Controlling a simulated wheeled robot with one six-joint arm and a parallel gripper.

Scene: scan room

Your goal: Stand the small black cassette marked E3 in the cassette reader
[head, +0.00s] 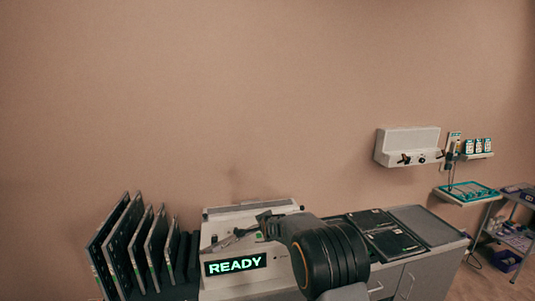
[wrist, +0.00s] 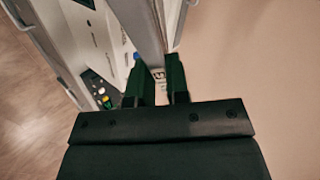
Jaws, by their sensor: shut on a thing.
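My gripper (wrist: 160,82) is shut on the small black cassette marked E3. In the head view my gripper is over the top of the white cassette reader (head: 225,285), whose green display (head: 235,264) says READY. The reader also shows in the wrist view (wrist: 95,25), with small buttons on its panel. I cannot tell whether the cassette touches the reader or is in its slot.
Several dark panels (head: 128,240) stand upright in a rack left of the reader. Flat black panels (head: 385,235) lie on the grey cabinet to the right. A white wall unit (head: 407,145) and a trolley (head: 515,230) are farther right.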

